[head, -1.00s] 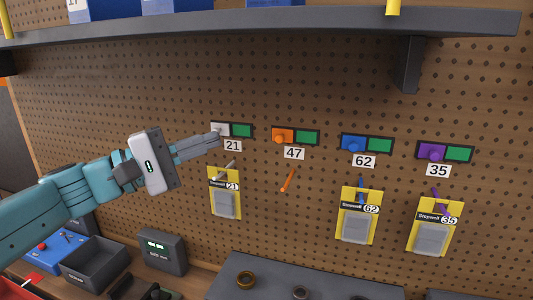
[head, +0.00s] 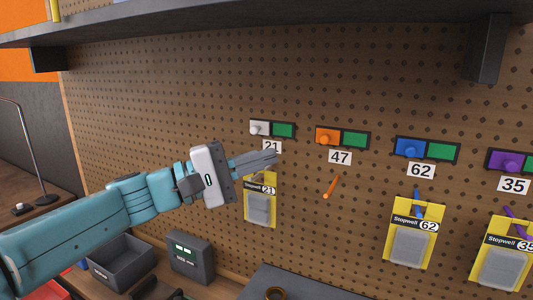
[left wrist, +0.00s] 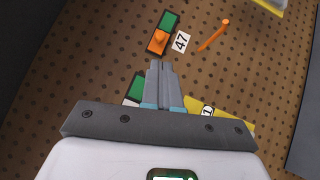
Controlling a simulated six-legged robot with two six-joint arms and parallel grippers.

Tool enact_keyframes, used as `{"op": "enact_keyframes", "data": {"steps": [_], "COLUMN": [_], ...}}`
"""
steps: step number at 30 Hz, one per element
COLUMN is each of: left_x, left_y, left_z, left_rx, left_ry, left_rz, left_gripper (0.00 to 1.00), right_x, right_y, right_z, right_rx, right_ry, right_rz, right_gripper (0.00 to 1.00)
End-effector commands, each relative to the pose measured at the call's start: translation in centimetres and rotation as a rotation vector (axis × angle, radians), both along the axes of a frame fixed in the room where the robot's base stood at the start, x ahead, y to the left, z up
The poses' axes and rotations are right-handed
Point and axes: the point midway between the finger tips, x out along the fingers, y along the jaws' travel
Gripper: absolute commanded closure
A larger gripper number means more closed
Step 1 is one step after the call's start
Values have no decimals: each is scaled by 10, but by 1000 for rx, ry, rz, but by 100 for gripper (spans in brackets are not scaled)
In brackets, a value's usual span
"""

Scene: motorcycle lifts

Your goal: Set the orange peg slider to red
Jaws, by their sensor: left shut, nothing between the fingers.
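The orange slider (head: 328,136) sits at the left end of its track on the pegboard, with a green field (head: 354,140) showing to its right. No red shows on it. Its label 47 (head: 340,157) is below, and under that the bare orange peg (head: 331,187) sticks out. In the left wrist view the orange slider (left wrist: 157,43) is just beyond my fingertips (left wrist: 161,64). My left gripper (head: 274,158) is shut and empty, in front of the label 21, left of and lower than the orange slider. My right gripper is not in view.
The white slider (head: 260,128), blue slider (head: 411,148) and purple slider (head: 509,162) are in the same row, each with green showing. Yellow packs (head: 391,247) hang on pegs below those. A shelf (head: 250,16) juts out above. Bins and a grey box (head: 190,257) stand below.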

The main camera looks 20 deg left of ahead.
Motion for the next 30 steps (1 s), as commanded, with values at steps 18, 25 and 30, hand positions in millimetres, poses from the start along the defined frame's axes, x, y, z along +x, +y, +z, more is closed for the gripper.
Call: {"op": "enact_keyframes", "data": {"steps": [18,25,30], "left_x": [54,54,53], "left_y": [-53,-53,-75], "left_z": [14,14,7], "left_rx": [0,0,2], "left_ry": [0,0,-2], "left_rz": [-1,-1,-6], "left_gripper": [100,100,100], "right_x": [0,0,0], "right_y": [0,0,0], "right_z": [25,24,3], "right_rx": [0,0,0], "right_ry": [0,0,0], "right_rz": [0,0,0], "right_gripper": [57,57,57]}}
